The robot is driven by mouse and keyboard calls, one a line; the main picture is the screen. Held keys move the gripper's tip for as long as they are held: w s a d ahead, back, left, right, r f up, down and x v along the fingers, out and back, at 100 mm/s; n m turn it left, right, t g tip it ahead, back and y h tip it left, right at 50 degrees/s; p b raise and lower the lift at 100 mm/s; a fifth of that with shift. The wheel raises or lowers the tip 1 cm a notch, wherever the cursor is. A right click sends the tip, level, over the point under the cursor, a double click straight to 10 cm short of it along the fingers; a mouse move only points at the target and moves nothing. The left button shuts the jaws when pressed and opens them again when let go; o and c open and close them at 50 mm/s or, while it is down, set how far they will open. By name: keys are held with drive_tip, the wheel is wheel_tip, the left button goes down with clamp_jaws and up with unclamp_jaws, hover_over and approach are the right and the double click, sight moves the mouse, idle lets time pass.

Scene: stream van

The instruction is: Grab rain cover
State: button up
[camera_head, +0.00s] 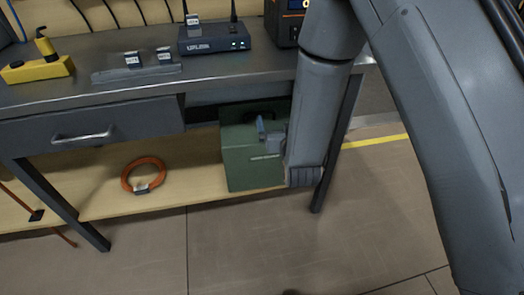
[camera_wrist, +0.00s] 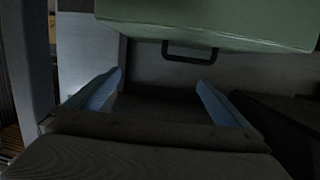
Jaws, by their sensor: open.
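No thing in view is plainly marked as the rain cover. The wrist view shows the green case (camera_wrist: 205,22) and a dark handle (camera_wrist: 190,52) beyond the fingertips.
The metal desk (camera_head: 235,72) has a closed drawer (camera_head: 85,130). An orange cable coil (camera_head: 143,175) lies on the wooden lower shelf (camera_head: 195,170). A router (camera_head: 214,38) and a yellow tool (camera_head: 38,67) stand on top. The floor (camera_head: 240,245) in front is clear.

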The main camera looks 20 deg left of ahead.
drive_tip(key=a+f+b, duration=0.1)
drive_tip(key=s+a+f+t+y+b, duration=0.1)
drive_tip(key=a+f, duration=0.1)
drive_tip(key=a+f+n+y+b, duration=0.1)
drive_tip(key=f, duration=0.1)
drive_tip(key=shift+s+a+f+t+b, duration=0.15)
drive_tip(key=shift+s+a+t+b, duration=0.15)
drive_tip(key=shift+s+a+b, duration=0.1)
drive_tip(key=shift+b+x, duration=0.95)
drive_tip(key=shift+x, duration=2.9)
drive_tip(key=shift+s+a, duration=0.1)
drive_tip(key=c, duration=1.6)
